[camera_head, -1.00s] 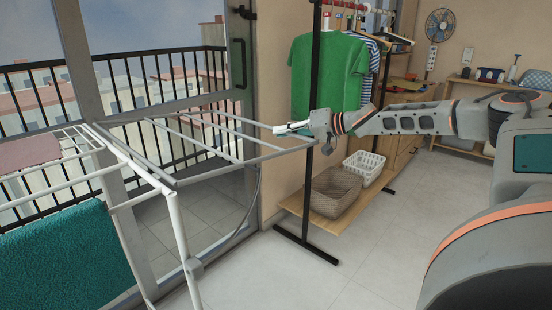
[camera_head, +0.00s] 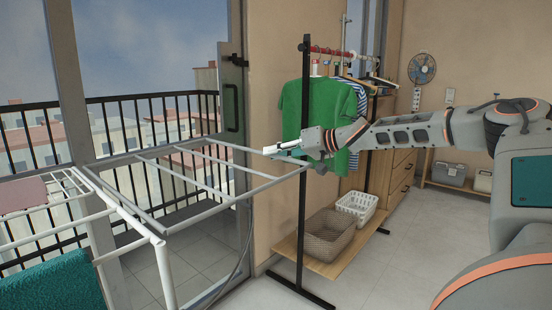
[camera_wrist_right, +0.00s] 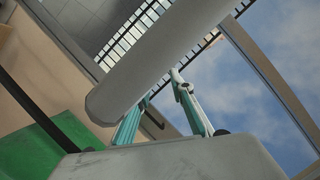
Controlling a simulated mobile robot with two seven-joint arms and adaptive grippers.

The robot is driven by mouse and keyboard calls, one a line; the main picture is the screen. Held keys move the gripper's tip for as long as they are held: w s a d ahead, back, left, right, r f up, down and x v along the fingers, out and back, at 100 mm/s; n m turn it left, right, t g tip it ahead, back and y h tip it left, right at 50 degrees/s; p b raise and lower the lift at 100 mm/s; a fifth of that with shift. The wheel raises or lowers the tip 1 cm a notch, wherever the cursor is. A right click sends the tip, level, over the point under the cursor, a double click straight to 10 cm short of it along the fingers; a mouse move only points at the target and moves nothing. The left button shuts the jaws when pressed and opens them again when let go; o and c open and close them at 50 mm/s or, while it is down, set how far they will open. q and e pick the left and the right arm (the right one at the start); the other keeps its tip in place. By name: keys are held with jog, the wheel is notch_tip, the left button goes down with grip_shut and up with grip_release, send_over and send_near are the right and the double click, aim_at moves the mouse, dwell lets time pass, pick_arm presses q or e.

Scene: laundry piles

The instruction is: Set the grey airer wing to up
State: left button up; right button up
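The grey airer wing (camera_head: 233,201), a barred frame, extends right from the white airer (camera_head: 128,206) and slopes up toward its outer edge. In the right wrist view, a thick grey bar of the wing (camera_wrist_right: 165,62) crosses in front of the teal fingers (camera_wrist_right: 168,80). The fingers converge toward their tips and look shut; one tip is hidden behind the bar. Contact with the bar is not clear. My left gripper is out of view.
A clothes rack with a green shirt (camera_head: 317,110) stands just behind the gripper, its black post (camera_head: 303,225) close to the wing's corner. Its shelf holds a woven basket (camera_head: 328,236) and a white basket (camera_head: 357,205). A teal towel (camera_head: 55,285) hangs on the airer. A glass door and railing are behind.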

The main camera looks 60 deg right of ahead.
jog(key=shift+s+r, duration=0.1)
jog(key=shift+f, duration=0.3)
jog(key=v, duration=1.2)
jog(key=shift+r, duration=0.15)
